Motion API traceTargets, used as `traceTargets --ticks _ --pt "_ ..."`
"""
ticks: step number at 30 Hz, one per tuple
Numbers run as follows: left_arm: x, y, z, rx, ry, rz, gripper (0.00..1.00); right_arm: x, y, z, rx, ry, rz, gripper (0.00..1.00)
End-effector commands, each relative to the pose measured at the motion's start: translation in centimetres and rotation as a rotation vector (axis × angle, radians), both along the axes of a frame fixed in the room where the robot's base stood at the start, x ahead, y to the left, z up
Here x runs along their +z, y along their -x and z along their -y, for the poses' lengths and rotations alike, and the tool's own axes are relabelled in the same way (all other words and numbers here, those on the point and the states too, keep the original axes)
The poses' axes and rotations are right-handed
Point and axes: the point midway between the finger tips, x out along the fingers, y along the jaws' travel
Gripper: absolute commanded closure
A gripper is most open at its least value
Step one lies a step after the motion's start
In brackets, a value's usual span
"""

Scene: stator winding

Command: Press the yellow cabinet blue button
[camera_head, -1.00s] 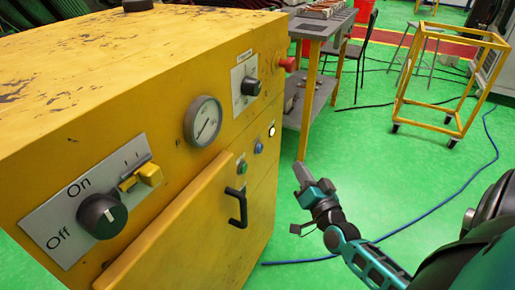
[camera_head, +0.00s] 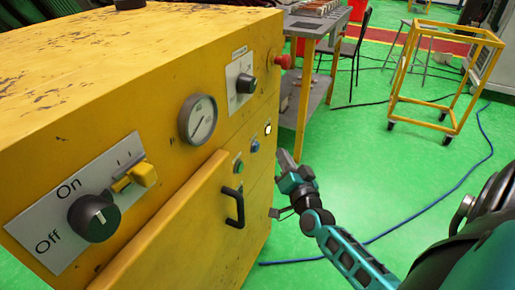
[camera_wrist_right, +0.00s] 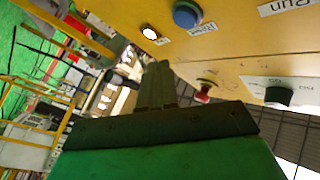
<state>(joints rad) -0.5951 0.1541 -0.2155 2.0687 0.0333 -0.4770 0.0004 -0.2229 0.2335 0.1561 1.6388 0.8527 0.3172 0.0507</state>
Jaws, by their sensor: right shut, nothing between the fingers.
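The yellow cabinet (camera_head: 150,70) fills the left of the head view. Its blue button (camera_head: 255,146) sits on the front panel, between a green button (camera_head: 239,166) and a lit white button (camera_head: 268,129). My right gripper (camera_head: 281,158) is shut and empty, just right of the blue button in the head view; I see no contact. In the right wrist view the blue button (camera_wrist_right: 187,13) is at the top, up and right of the shut fingertips (camera_wrist_right: 159,68). The lit white button (camera_wrist_right: 149,33) is nearer above the fingertips. My left gripper is not in view.
The panel also holds a gauge (camera_head: 198,119), an on/off knob (camera_head: 94,218), a yellow switch (camera_head: 143,174), a black door handle (camera_head: 234,207) and a red button (camera_head: 283,62). A grey table (camera_head: 312,28) and a yellow frame cart (camera_head: 444,75) stand behind.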

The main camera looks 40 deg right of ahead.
Motion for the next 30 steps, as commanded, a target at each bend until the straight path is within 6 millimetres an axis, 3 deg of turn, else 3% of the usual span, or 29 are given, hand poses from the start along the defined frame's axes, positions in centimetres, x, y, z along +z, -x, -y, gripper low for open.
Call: traceTargets --ticks 10,30 --pt "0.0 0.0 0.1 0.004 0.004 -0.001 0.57 0.0 -3.1 -1.6 0.002 -0.002 0.0 1.0" --pt "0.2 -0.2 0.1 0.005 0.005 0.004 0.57 0.0 -3.3 -1.8 0.002 0.0 -0.001 1.0"
